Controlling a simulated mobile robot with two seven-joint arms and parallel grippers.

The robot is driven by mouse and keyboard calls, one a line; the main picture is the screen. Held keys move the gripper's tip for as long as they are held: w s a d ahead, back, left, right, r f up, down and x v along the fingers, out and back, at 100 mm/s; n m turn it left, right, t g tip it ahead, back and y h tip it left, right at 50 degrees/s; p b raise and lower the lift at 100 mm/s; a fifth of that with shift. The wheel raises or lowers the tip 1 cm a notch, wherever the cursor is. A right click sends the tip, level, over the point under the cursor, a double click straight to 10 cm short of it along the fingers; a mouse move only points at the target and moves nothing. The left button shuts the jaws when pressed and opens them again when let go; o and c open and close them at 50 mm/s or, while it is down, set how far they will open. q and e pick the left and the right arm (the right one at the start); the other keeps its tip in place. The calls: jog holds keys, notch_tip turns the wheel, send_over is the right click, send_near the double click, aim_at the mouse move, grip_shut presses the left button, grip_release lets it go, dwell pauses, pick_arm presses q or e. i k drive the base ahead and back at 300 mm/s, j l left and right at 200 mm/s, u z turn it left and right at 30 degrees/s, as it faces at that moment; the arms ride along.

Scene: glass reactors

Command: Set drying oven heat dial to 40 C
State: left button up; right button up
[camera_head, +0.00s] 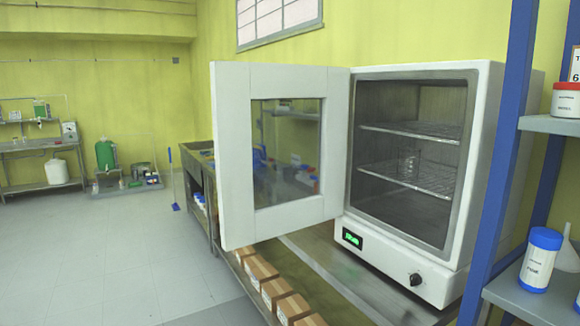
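The white drying oven (490,170) stands on a bench at the right, with its windowed door (230,150) swung wide open to the left. Inside are two wire racks, and a small clear glass item (410,166) sits on the lower rack. The heat dial (415,279) is a small black knob at the lower right of the front panel; its setting is too small to read. A green lit display (352,238) is at the lower left of the panel, its digits unclear. Neither of my grippers is in view.
A blue shelf post (497,170) stands just right of the oven, with labelled jars (540,258) on its shelves. Cardboard boxes (262,270) line a low shelf under the bench. The grey floor at the left is clear.

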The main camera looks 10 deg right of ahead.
aim_at(415, 279)
jog(key=i+j+z, duration=1.3)
jog(key=j, duration=0.25)
jog(key=i+j+z, duration=0.2)
jog(key=j+z, duration=0.15)
jog(key=j, duration=0.15)
jog(key=i+j+z, duration=0.1)
jog(key=j+z, duration=0.2)
jog(key=j, duration=0.3)
jog(key=j+z, duration=0.35)
jog(key=j, duration=0.25)
jog(key=j+z, duration=0.35)
jog(key=j, duration=0.25)
